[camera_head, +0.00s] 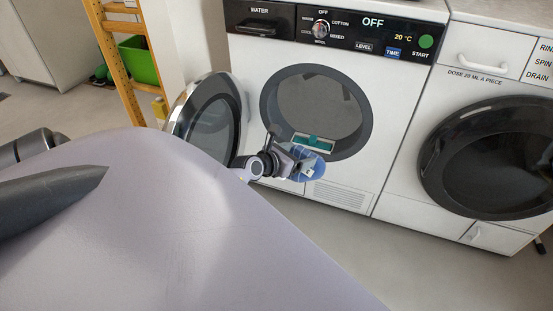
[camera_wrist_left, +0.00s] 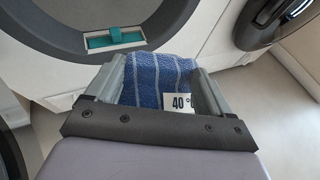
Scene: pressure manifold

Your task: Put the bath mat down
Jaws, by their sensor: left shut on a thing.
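The bath mat (camera_wrist_left: 160,75) is blue with thin white stripes and carries a white tag reading 40 °. It is bunched between the two fingers of my left gripper (camera_wrist_left: 157,88), which is shut on it. In the head view the left gripper (camera_head: 298,160) is in front of the left washing machine, at the lower edge of its round opening. The mat (camera_head: 314,170) shows there as a small blue patch, partly hidden by the gripper. My right gripper is not in view.
The left washer (camera_head: 250,75) has its round door (camera_head: 208,115) swung open to the left. A teal piece in a white frame (camera_head: 312,142) sits low in its opening. A second washer (camera_head: 490,155), door shut, stands right. A wooden shelf (camera_head: 115,70) holds a green bin (camera_head: 138,60). Floor (camera_head: 400,260) is clear.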

